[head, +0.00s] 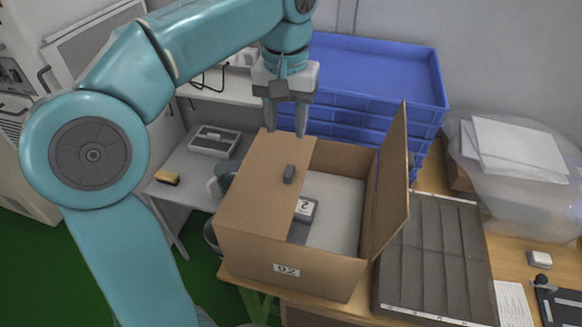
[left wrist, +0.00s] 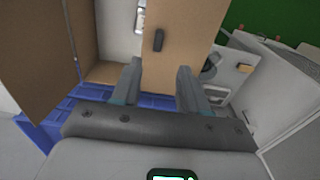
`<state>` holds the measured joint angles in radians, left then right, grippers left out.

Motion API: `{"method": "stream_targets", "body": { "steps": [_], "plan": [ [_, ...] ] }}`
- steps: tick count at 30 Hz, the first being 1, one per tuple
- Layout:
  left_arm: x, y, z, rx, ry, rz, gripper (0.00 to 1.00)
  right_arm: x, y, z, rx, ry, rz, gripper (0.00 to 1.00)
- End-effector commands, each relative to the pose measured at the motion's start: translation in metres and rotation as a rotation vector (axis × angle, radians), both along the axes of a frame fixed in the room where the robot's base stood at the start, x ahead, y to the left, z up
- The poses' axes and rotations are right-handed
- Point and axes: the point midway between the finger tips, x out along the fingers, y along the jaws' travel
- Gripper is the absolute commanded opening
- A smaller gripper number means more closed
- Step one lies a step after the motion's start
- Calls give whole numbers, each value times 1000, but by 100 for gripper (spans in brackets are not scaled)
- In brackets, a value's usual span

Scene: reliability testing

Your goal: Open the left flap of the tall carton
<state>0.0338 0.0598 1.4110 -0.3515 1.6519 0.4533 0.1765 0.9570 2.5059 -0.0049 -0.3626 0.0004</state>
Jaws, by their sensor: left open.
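The tall carton (head: 292,268) stands on the wooden table with a "02" label on its front. Its left flap (head: 258,185) lies closed over the left part of the opening and carries a small dark handle (head: 289,173). Its right flap (head: 390,180) stands upright. Inside, a grey item with a label (head: 305,210) is partly under the left flap. My left gripper (head: 287,132) is open and empty above the far edge of the left flap. In the left wrist view, the flap (left wrist: 172,62) and handle (left wrist: 158,40) lie beyond the spread fingers (left wrist: 155,80). My right gripper is not in view.
Stacked blue crates (head: 380,75) stand behind the carton. A grey ribbed tray (head: 437,255) lies close on its right. A plastic bag with white sheets (head: 515,150) is farther right. A side table (head: 185,165) with a yellow block (head: 167,178) is at left.

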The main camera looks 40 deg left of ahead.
Motion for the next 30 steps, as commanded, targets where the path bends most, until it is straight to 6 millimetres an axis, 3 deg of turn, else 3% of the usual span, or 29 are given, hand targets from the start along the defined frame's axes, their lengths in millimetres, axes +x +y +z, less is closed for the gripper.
{"method": "stream_targets", "body": {
  "steps": [1, 6, 15, 21, 29, 30],
  "plan": [
    [-1, 0, -16, 0, 7, 0, 44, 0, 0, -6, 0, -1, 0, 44],
    [-1, -1, -57, 0, 7, 0, 44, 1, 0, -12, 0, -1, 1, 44],
    [2, -2, -113, -1, 4, 0, 44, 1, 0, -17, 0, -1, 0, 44],
    [5, -2, -127, 0, 2, -1, 44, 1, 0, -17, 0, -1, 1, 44],
    [5, -1, -127, 0, 1, -1, 44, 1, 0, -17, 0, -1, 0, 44],
    [5, -1, -127, 0, 1, -1, 31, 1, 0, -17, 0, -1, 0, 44]
  ]
}}
